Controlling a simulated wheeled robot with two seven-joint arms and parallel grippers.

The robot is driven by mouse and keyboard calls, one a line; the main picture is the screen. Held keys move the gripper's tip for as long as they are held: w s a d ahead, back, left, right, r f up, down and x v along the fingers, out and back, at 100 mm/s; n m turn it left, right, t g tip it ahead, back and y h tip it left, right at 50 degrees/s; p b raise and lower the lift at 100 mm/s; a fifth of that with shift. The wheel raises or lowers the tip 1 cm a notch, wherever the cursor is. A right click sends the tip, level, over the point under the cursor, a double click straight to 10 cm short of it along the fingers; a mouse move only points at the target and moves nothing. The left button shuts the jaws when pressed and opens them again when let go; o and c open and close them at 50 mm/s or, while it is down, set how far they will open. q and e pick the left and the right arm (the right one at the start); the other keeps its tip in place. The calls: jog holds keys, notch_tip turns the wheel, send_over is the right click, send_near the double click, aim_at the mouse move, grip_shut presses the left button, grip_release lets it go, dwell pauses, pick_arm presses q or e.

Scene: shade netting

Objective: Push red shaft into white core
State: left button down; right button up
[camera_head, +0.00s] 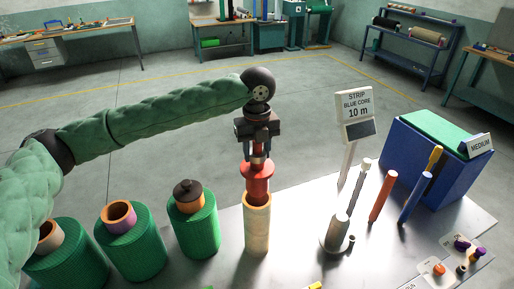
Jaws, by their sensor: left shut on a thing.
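The white core (257,232) is a pale cream upright tube standing on the grey table in the middle of the view. A red flanged shaft (257,172) stands upright at its top, with its lower part at the core's mouth. I cannot tell how deep it sits inside. My left gripper (257,148) points straight down above the core, shut on the upper end of the red shaft. The fingertips are small and partly dark. My right gripper is out of view.
Green netting rolls (195,232) stand in a row on the left. To the right are a grey stand (337,235), an orange-red rod (382,197), a blue rod (414,198), a sign (357,105) and a blue bin (415,165). Small coloured parts lie front right.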

pick_arm(q)
jog(key=shift+w+f, duration=0.1)
jog(key=shift+f, duration=1.05)
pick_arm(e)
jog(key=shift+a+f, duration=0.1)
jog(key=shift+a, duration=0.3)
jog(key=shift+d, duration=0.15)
